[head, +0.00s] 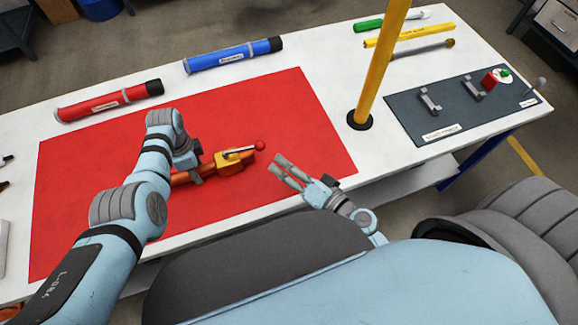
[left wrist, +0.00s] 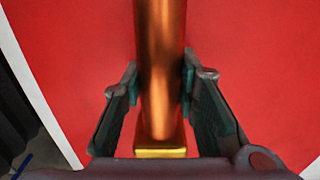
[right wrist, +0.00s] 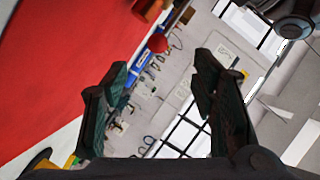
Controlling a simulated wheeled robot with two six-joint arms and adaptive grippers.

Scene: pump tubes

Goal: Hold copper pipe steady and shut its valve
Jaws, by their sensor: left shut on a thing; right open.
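The copper pipe (head: 184,178) lies on the red mat (head: 290,110), with a yellow valve body (head: 228,158) at its right part. The valve's lever ends in a red ball knob (head: 260,145) that points right. The knob also shows in the right wrist view (right wrist: 157,43). My left gripper (head: 196,170) is shut on the pipe, left of the valve; in the left wrist view its fingers (left wrist: 160,88) stand on both sides of the pipe (left wrist: 160,60). My right gripper (head: 283,172) is open and empty, a little right of and below the knob, apart from it.
A yellow post (head: 381,60) rises from the white table (head: 320,45) right of the mat. A red tube (head: 110,101) and a blue tube (head: 232,56) lie behind the mat. A dark tool board (head: 450,115) lies at the right. The mat around the lever is clear.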

